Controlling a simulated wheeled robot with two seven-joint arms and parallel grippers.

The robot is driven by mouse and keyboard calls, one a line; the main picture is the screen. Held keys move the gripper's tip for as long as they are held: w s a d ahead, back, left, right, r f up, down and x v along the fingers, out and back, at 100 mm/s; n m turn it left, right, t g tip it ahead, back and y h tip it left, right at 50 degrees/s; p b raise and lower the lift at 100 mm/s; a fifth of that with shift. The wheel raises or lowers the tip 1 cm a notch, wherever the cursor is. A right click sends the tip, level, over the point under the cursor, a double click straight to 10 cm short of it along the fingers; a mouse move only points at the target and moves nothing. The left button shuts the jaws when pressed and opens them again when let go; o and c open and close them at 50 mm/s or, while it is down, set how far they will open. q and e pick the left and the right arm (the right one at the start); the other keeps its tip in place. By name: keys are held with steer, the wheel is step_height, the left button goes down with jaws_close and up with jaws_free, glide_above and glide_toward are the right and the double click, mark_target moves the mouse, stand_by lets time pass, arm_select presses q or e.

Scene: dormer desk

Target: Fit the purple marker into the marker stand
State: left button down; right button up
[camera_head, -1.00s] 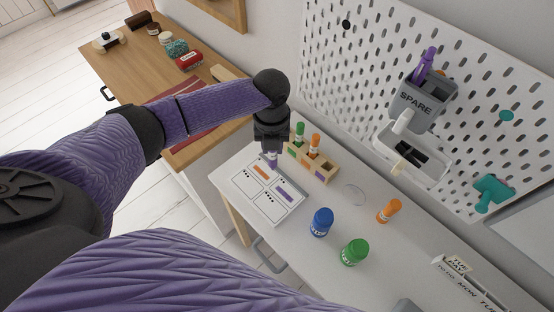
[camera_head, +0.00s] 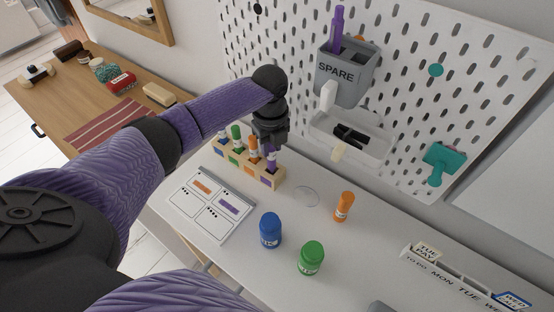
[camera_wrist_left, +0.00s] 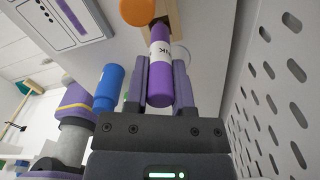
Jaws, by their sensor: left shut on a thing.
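The purple marker (camera_head: 271,160) is upright in my left gripper (camera_head: 271,148), which is shut on it above the right end of the wooden marker stand (camera_head: 281,180). In the left wrist view the marker (camera_wrist_left: 160,72) sits between both fingers (camera_wrist_left: 161,85), its far end at the stand's block (camera_wrist_left: 172,12). I cannot tell how far it is inside the slot. A green marker (camera_head: 236,135), an orange marker (camera_head: 253,147) and a partly hidden marker at the left end stand in the other slots. My right gripper is not in view.
A card (camera_head: 207,215) with marker drawings lies before the stand. The pegboard behind holds a SPARE cup (camera_head: 343,77) with another purple marker (camera_head: 337,28).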

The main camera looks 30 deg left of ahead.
mark_target(271, 154)
arm_select(q)
step_height(271, 154, down, 3)
steer(key=shift+f+b, duration=0.1)
steer(key=shift+b, duration=0.3)
steer(key=shift+r, duration=0.2)
steer(key=shift+f, duration=0.1)
steer(key=shift+c, duration=2.3)
jaws_free()
step_height(271, 154, up, 12)
steer(key=p, duration=0.4)
steer(key=shift+f, duration=0.25)
steer(key=shift+r, duration=0.4)
